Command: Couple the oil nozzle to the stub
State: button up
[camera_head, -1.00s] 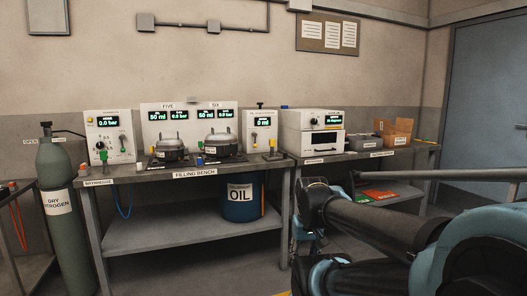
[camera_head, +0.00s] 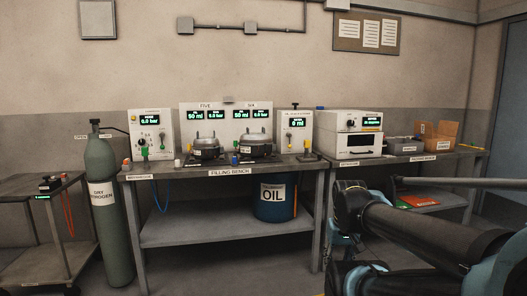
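Two dark compressors with silvery tops, the left one (camera_head: 206,146) and the right one (camera_head: 256,146), sit on the filling bench (camera_head: 230,172) under the FIVE and SIX panel (camera_head: 226,113). Both displays under FIVE and SIX appear to read 50 ml and 0.0 bar. An oil dosing unit (camera_head: 297,124) reading 0 ml stands right of them. A small dark fitting (camera_head: 307,156) sits in front of it; I cannot tell whether it is the oil nozzle. The stubs are too small to make out. My arm fills the lower right; my gripper is not clearly visible.
A blue oil drum (camera_head: 274,205) stands on the lower shelf. A green nitrogen cylinder (camera_head: 107,220) and a cart (camera_head: 50,235) are at the left. A white instrument (camera_head: 343,134), a grey bin (camera_head: 400,146) and a cardboard box (camera_head: 437,136) stand on the right bench.

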aim_at(306, 143)
jog(key=u, duration=0.15)
jog(key=i, duration=1.75)
jog(key=z, duration=0.8)
